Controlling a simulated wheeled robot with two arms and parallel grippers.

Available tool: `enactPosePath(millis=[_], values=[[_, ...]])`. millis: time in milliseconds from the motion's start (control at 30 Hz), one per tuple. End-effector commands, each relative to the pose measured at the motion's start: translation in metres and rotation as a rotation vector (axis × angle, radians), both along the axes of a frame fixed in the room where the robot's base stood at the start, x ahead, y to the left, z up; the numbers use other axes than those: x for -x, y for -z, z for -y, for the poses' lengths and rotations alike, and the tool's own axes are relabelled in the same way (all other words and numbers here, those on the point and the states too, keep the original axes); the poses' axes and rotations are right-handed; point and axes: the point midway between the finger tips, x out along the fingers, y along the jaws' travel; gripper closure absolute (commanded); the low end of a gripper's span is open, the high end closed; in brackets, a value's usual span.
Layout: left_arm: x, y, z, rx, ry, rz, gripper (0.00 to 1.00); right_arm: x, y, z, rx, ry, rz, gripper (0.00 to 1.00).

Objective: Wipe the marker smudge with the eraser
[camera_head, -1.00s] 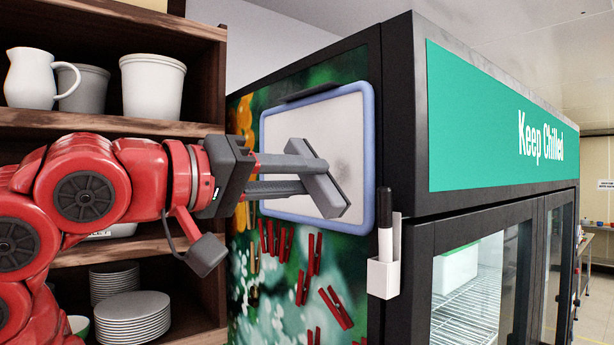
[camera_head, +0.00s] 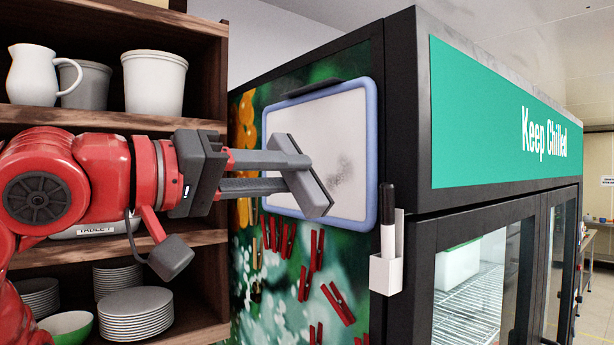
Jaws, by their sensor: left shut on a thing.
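A small whiteboard with a blue frame (camera_head: 371,150) hangs on the side of the fridge. A faint grey marker smudge (camera_head: 341,172) shows on its white surface, right of the eraser. My left gripper (camera_head: 290,172) is shut on the grey eraser (camera_head: 312,188). The eraser is tilted, its long side running from upper left to lower right, and it lies over the left and middle part of the board. I cannot tell for sure if its face touches the board. The right gripper is not in view.
A marker (camera_head: 387,222) stands in a white holder (camera_head: 386,272) right of the board. Red clothespins (camera_head: 338,305) are on the fridge side below it. Wooden shelves (camera_head: 115,125) with a pitcher, pots, stacked plates and a green bowl (camera_head: 68,327) stand at the left.

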Motion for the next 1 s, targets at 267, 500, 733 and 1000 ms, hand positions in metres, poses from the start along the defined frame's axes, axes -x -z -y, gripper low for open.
enactPosePath(millis=[267,500,733,1000], values=[[-0.045,0.012,-0.022,0.001,0.0,-0.006,1.0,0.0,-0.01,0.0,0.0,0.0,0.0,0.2],[-0.07,0.019,-0.027,0.0,0.001,0.001,1.0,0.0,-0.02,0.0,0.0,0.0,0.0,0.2],[-0.084,0.018,-0.006,0.001,0.004,-0.003,1.0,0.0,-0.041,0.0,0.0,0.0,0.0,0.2],[-0.097,0.019,0.012,0.001,0.002,0.0,1.0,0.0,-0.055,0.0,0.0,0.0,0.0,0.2]])
